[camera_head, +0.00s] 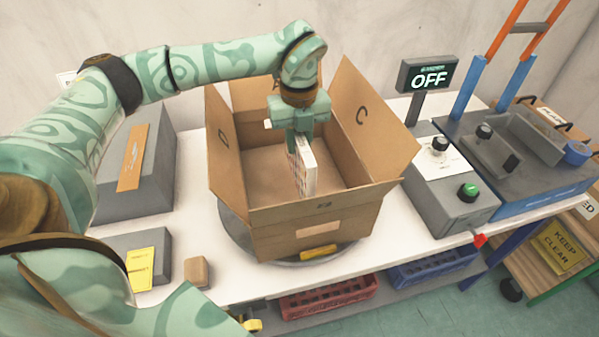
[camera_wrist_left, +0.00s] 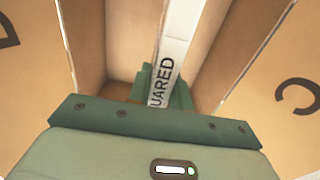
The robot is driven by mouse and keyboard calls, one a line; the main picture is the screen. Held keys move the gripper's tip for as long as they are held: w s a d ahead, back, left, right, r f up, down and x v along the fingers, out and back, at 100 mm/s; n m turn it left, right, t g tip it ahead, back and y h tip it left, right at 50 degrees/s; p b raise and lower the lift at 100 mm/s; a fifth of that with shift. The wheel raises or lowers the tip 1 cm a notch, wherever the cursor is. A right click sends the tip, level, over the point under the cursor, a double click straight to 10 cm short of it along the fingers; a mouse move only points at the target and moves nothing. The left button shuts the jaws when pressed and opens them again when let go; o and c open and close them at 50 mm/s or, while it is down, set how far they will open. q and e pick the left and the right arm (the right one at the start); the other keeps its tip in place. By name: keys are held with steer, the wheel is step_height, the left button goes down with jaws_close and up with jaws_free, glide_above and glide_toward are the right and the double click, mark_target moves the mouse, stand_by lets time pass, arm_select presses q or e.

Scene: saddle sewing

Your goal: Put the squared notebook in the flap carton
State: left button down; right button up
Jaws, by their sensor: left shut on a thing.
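The flap carton (camera_head: 312,237) is an open brown cardboard box with raised flaps, standing on a round grey disc on the white table. My left gripper (camera_head: 300,138) points down into the carton's opening. It is shut on the squared notebook (camera_head: 304,168), a thin white block held upright on edge between the flaps. In the left wrist view, the notebook's spine (camera_wrist_left: 171,65) reads "UARED" between the fingers (camera_wrist_left: 163,92). The carton's walls rise on both sides there. I cannot tell whether the notebook touches the carton floor. My right gripper is not in view.
A grey control box (camera_head: 455,195) with knobs and a sign reading OFF (camera_head: 428,74) stand right of the carton. A grey block (camera_head: 138,165) is on the left. A small brown block (camera_head: 196,271) lies near the front edge. Crates (camera_head: 328,298) sit below.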

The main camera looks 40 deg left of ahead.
arm_select(q)
step_height(320, 180, down, 6)
steer(key=shift+f+b, duration=0.1)
steer(key=shift+b, duration=0.5)
steer(key=c, duration=1.3)
jaws_free()
step_height(320, 180, up, 12)
steer(key=p, duration=0.3)
